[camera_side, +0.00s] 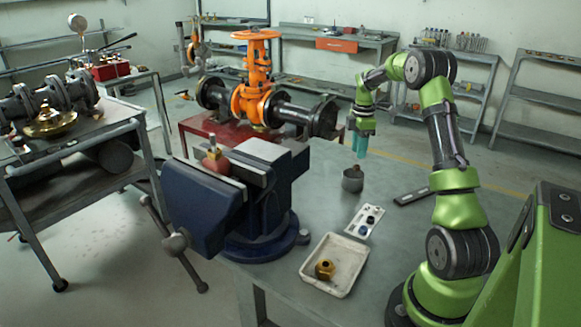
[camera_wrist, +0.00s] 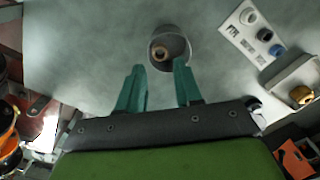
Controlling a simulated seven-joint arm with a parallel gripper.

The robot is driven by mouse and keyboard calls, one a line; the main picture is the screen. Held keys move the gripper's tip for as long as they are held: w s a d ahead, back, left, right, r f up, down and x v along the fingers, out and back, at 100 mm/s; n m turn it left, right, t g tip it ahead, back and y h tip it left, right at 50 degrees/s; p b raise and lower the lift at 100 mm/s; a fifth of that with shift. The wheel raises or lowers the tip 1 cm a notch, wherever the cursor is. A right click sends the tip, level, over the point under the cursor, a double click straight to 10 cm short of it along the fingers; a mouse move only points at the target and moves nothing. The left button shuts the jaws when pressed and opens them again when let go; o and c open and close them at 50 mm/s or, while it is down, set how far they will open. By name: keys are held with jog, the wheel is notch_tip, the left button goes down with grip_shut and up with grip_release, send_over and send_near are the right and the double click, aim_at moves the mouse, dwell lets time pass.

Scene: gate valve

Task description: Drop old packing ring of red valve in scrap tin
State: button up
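The scrap tin (camera_side: 352,184) is a small grey round cup on the bench; it also shows in the wrist view (camera_wrist: 184,48). A brownish ring, seemingly the old packing ring (camera_wrist: 159,53), shows within the tin's rim, touching neither finger. A brown bit (camera_side: 355,168) shows at the tin's mouth in the side view. My gripper (camera_side: 360,153) points down just above the tin. In the wrist view its teal fingers (camera_wrist: 159,70) are apart with nothing between them. The red valve (camera_side: 214,161) is clamped in the blue vise (camera_side: 215,205).
A white card (camera_side: 365,222) with several small rings and a white tray (camera_side: 304,268) with a brass nut (camera_side: 325,268) lie nearer the camera. A dark flat tool (camera_side: 412,196) lies right of the tin. An orange valve (camera_side: 255,85) stands behind the bench.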

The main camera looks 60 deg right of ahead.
jog(key=shift+o, duration=1.1)
notch_tip(320, 180, up, 17)
